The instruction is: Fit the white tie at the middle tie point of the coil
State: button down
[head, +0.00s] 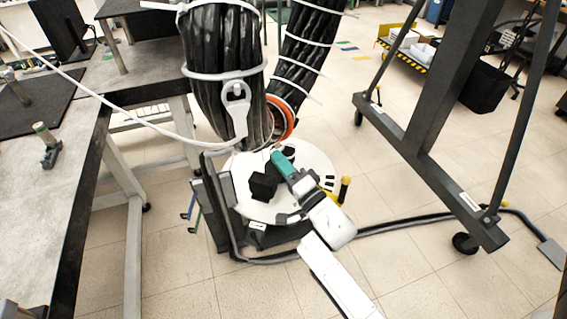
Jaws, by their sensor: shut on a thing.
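The coil (222,75) is a thick black bundle hanging at the top centre, with a second leg to its right. The white tie (237,98) lies on the front of the left leg. Its looped head is at mid-leg, and its strap (150,124) runs down, then off to the upper left. A white band circles the leg just above the head. My arm comes up from the lower right to a teal wrist. My gripper (272,154) is shut on the tie near the coil's lower end. Its fingertips are small and partly hidden.
A grey-topped bench (60,215) fills the left side, with a small green-topped tool on it. A dark wheeled frame (430,160) stands at the right. A yellow cart (405,48) is behind it. Tiled floor is clear at the lower right. A black cable crosses the floor.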

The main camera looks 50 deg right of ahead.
send_near(253, 130)
jog(key=shift+w+d+r+t+y, duration=0.1)
jog(key=shift+w+d+t+y, duration=0.1)
jog(key=shift+w+d, duration=0.3)
jog(key=shift+w+d+r+t+y, duration=0.1)
jog(key=shift+w+d+y, duration=0.1)
jog(key=shift+w, duration=0.5)
jog(key=shift+a, duration=0.15)
jog(key=shift+w, duration=0.1)
jog(key=shift+p+x, duration=0.65)
jog(key=shift+x, duration=0.4)
jog(key=shift+w+r+p, duration=0.25)
jog(key=shift+w+p, duration=0.15)
jog(key=shift+w, duration=0.2)
dwell(0.9)
